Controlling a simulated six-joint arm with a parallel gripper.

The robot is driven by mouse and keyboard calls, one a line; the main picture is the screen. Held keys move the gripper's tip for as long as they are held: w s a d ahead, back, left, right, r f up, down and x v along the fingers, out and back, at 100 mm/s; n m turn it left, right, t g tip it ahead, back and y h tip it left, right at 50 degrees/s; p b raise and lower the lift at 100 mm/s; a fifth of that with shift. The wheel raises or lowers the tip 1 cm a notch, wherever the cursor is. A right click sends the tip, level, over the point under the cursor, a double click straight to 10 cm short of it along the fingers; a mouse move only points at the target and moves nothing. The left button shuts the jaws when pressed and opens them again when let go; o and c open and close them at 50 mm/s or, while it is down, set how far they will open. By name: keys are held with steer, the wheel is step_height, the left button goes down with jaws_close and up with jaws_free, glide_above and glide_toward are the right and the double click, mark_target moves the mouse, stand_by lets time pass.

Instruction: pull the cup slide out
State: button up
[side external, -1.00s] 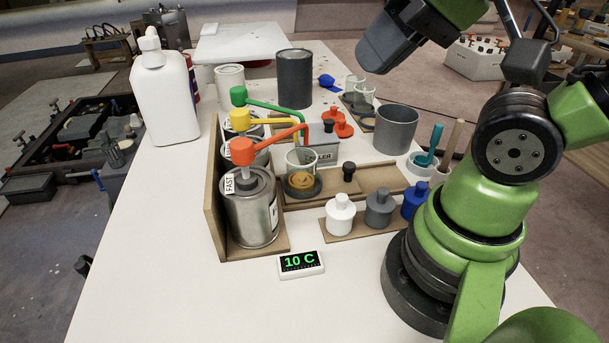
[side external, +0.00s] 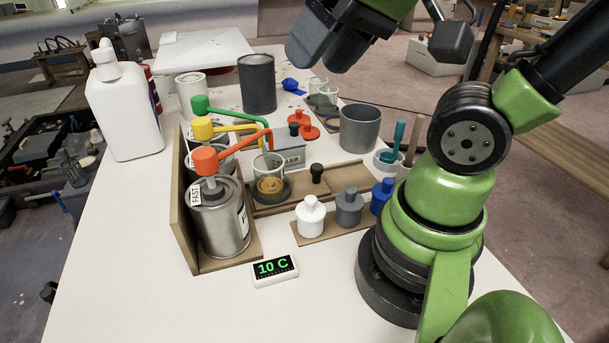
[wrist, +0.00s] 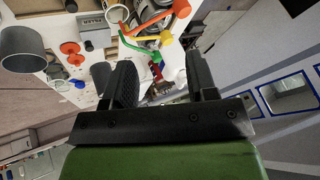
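The cup slide is a brown wooden board (side external: 290,197) with a black knob (side external: 318,172) standing on it. A clear cup (side external: 268,163) is at its left part, above a dark round holder with a tan ring-like piece (side external: 269,186). The orange spout's end is just above the cup. My gripper (side external: 318,60) is high above the bench at the top of the side view, well apart from the knob. In the wrist view my gripper (wrist: 160,65) has its two dark fingers spread with nothing held between them. I cannot make out the knob clearly there.
Metal cans with orange (side external: 205,160), yellow and green spouts stand left of the slide. White (side external: 311,216), grey and blue bottles stand in front of it. A grey cup (side external: 360,128) is behind right. A display (side external: 274,269) reads 10 C.

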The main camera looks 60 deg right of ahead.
steer(key=w+d+f+g+h, duration=0.1)
steer(key=w+d+f+g, duration=0.1)
steer(key=w+d+g, duration=0.3)
steer(key=g+y, duration=0.1)
steer(key=g, duration=0.5)
glide_toward(316, 165)
steer(key=x, duration=1)
steer(key=shift+s+f, duration=0.15)
steer(key=shift+f, duration=0.1)
